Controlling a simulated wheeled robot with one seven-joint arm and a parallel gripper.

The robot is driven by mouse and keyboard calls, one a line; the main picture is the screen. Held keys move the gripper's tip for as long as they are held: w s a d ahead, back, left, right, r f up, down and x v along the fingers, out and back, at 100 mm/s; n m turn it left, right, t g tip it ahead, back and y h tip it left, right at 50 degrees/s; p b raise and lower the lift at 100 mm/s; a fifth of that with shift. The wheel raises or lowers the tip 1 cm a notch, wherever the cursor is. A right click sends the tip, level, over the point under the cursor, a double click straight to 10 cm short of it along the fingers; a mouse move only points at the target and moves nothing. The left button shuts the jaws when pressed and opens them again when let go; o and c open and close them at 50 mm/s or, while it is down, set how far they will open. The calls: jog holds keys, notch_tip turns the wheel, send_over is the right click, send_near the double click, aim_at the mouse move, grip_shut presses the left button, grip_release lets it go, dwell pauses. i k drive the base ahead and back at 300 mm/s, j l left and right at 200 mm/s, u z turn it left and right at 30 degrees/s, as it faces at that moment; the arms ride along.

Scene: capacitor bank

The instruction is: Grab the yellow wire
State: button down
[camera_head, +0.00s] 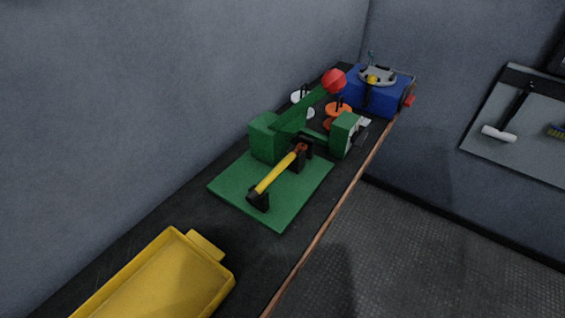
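A yellow, bar-shaped piece (274,174), which seems to be the yellow wire, slants across a green base plate (231,185). Its near end meets a black block (259,200). Its far end meets a dark mount with an orange-brown part (301,149). It appears raised a little above the plate between the two.
Behind it stand a green block (264,138) and a green lever with a red knob (334,81). A yellow tray (209,270) is at the near end of the dark bench. A blue box (366,98) is at the far end. Walls bound the left and back; open floor (400,250) lies right.

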aim_at(252, 196)
jog(key=l+u, duration=0.1)
jog(key=u, duration=0.7)
jog(key=k+l+u, duration=0.1)
jog(key=u, duration=0.3)
jog(key=l+u, duration=0.1)
jog(key=u, duration=0.3)
jog(key=k+l, duration=0.2)
jog(key=k, duration=0.15)
jog(key=k+l, duration=0.2)
jog(key=k, duration=0.15)
jog(key=l+u, duration=0.05)
